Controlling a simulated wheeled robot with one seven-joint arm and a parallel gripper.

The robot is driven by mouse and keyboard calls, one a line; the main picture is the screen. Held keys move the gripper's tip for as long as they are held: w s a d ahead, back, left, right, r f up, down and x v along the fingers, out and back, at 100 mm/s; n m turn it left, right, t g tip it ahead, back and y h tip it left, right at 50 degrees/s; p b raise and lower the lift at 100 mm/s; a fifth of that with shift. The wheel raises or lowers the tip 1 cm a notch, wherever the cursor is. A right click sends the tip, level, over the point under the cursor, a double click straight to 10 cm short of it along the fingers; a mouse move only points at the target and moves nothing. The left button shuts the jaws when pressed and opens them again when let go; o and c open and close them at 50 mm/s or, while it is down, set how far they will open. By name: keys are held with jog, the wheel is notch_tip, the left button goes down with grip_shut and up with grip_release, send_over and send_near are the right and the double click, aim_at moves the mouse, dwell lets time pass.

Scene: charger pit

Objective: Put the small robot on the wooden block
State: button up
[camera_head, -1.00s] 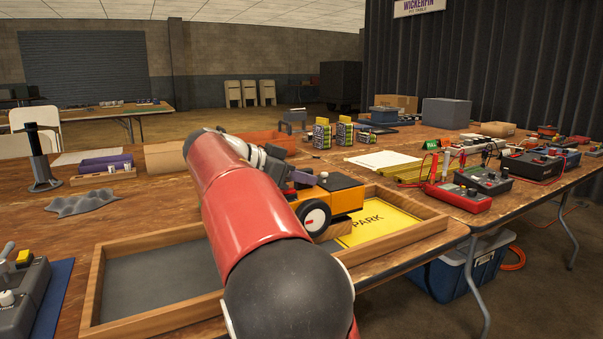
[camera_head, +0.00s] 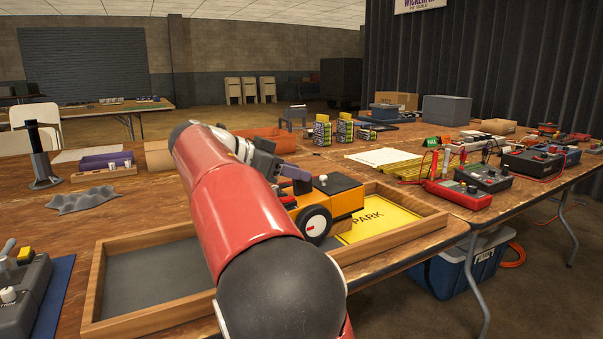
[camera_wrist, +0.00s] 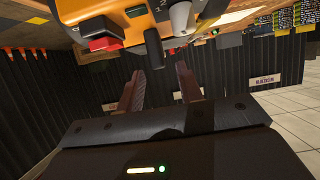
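The small robot (camera_head: 346,202) is orange with a black top and a dark wheel with a white hub. It stands at the yellow PARK pad (camera_head: 385,222) in the right part of a wooden-rimmed tray (camera_head: 95,285). My arm hides its left side. My gripper (camera_head: 292,178) is beside the robot's upper left. In the wrist view the robot (camera_wrist: 112,22) is at the top, and my gripper (camera_wrist: 160,75) has its two fingers apart with nothing between them. A tan, block-like thing (camera_head: 157,160) stands behind the tray, partly hidden by my arm; I cannot tell whether it is the wooden block.
The tray's left part is bare grey. An orange bin (camera_head: 272,137) lies behind my arm. A red meter box with leads (camera_head: 458,194) stands right of the tray. A grey controller (camera_head: 25,290) is at the front left, and a grey wavy piece (camera_head: 85,201) lies behind the tray.

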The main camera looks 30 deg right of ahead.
jog(key=v, duration=0.9)
jog(key=shift+a+p, duration=0.25)
jog(key=shift+p, duration=0.05)
jog(key=shift+r, duration=0.1)
